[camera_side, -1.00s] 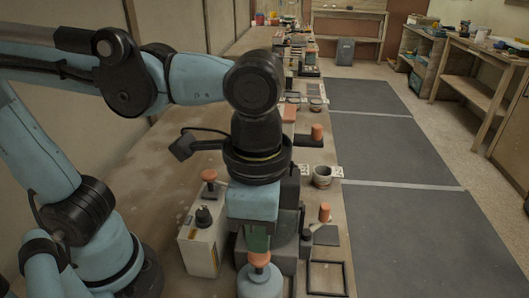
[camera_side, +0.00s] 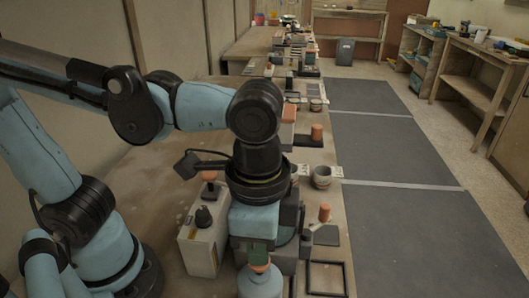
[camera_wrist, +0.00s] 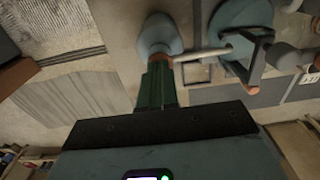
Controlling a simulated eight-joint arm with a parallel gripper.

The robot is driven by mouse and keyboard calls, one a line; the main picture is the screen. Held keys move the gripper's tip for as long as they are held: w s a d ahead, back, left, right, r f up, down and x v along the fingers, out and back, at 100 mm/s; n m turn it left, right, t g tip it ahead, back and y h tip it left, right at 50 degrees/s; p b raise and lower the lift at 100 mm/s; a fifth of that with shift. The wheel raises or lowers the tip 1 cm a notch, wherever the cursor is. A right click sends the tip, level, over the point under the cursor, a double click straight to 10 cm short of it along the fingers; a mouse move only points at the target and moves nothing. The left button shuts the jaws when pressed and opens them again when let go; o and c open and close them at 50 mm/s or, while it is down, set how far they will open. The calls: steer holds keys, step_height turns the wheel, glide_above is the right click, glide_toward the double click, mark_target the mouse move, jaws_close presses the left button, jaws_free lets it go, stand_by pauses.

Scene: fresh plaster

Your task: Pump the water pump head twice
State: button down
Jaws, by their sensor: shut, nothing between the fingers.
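The water pump is a grey-blue bottle (camera_side: 260,284) with an orange pump head (camera_side: 259,268), standing at the near end of the bench in the side view. My gripper (camera_side: 258,261) is shut and points down, with its green fingers directly on top of the orange head and hiding part of it. In the wrist view, the shut green fingers (camera_wrist: 158,64) meet the orange head (camera_wrist: 161,57). A pale spout (camera_wrist: 204,53) sticks out to the right, and the bottle (camera_wrist: 160,33) lies beyond. Nothing is held between the fingers.
A pale box (camera_side: 200,245) with a black knob stands left of my gripper. An orange-handled lever (camera_side: 324,213), a cup (camera_side: 321,177) and an empty black square frame (camera_side: 326,278) are to the right. Bare bench top lies left of the box.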

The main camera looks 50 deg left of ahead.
steer(key=shift+r, duration=1.4)
steer(key=shift+f, duration=0.15)
steer(key=shift+f, duration=1.25)
steer(key=shift+r, duration=1.4)
steer(key=shift+r, duration=0.15)
steer(key=shift+r, duration=2.85)
